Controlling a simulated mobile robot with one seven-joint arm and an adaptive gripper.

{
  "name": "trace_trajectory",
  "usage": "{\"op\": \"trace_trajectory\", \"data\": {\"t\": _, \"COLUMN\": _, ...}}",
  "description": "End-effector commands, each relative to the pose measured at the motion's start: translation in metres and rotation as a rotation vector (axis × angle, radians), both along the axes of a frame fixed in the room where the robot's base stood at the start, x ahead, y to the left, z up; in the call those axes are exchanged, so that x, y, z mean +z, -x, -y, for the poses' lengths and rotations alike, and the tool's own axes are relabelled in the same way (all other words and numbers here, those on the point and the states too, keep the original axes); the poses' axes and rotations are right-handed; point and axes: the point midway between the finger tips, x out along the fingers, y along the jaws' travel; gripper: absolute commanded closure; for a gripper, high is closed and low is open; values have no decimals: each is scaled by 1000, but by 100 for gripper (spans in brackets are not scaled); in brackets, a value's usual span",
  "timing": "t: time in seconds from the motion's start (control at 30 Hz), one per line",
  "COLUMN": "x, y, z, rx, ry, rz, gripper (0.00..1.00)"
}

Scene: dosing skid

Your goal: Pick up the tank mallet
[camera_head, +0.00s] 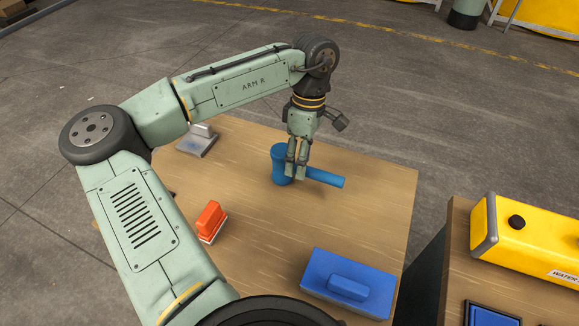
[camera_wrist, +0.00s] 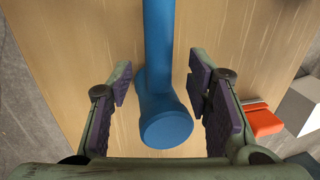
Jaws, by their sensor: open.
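The tank mallet (camera_head: 325,178) is blue and lies on the wooden table, with its thick head at the left and its handle pointing right in the head view. In the wrist view the mallet (camera_wrist: 165,118) has its head between the finger pads and its handle running up and away. My gripper (camera_head: 296,174) points down over the mallet, close to where head and handle meet, and hides part of it. In the wrist view my gripper (camera_wrist: 165,105) is open, with a gap between each pad and the mallet.
On the same table (camera_head: 245,255) are an orange-handled brush-like tool (camera_head: 209,219), a grey-handled tool (camera_head: 197,140) and a blue block with a raised grip (camera_head: 348,284). A yellow case (camera_head: 530,240) stands on a second surface at the right. The table around the mallet's handle is clear.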

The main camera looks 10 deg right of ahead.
Motion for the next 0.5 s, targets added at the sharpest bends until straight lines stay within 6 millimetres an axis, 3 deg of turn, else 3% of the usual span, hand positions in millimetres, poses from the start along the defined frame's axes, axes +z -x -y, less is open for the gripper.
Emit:
{"op": "trace_trajectory", "data": {"t": 0.2, "x": -27, "y": 4, "z": -2, "rx": 0, "ry": 2, "rz": 1, "gripper": 55}}
{"op": "trace_trajectory", "data": {"t": 0.5, "x": -31, "y": 5, "z": -3, "rx": -1, "ry": 3, "rz": 2, "gripper": 57}}
